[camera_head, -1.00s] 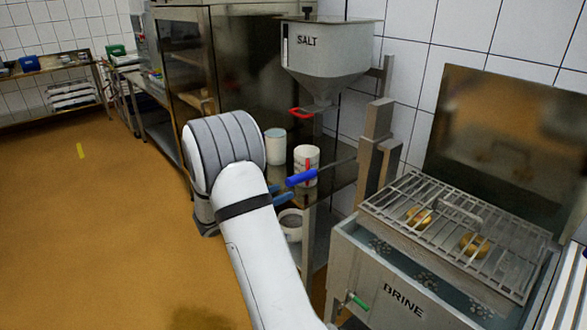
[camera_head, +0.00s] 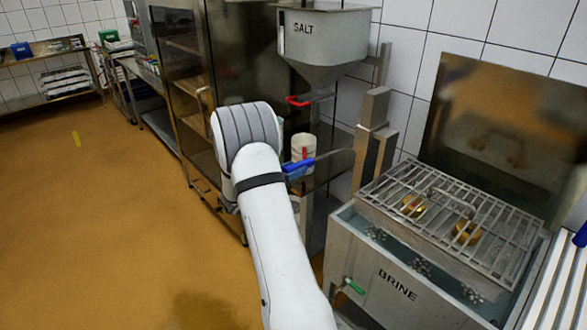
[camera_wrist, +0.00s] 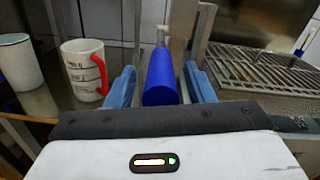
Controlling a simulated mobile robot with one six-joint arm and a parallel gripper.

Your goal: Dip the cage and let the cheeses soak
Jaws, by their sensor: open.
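The cage (camera_head: 440,222), a metal grid box, sits level at the top of the brine tank (camera_head: 400,285), with golden cheeses (camera_head: 467,232) visible under its bars. A lever with a blue handle (camera_wrist: 160,80) reaches out from the metal post (camera_head: 372,150) beside the tank. The blue handle also shows in the head view (camera_head: 305,163). My gripper (camera_wrist: 161,86) is open, its blue fingers on either side of the handle with small gaps. In the head view my wrist partly hides the fingers.
A white measuring jug (camera_wrist: 86,70) with a red handle stands just left of my fingers, beside a white container (camera_wrist: 18,62). The salt hopper (camera_head: 322,45) hangs above the shelf. A green-handled tap (camera_head: 354,286) sticks out of the tank front.

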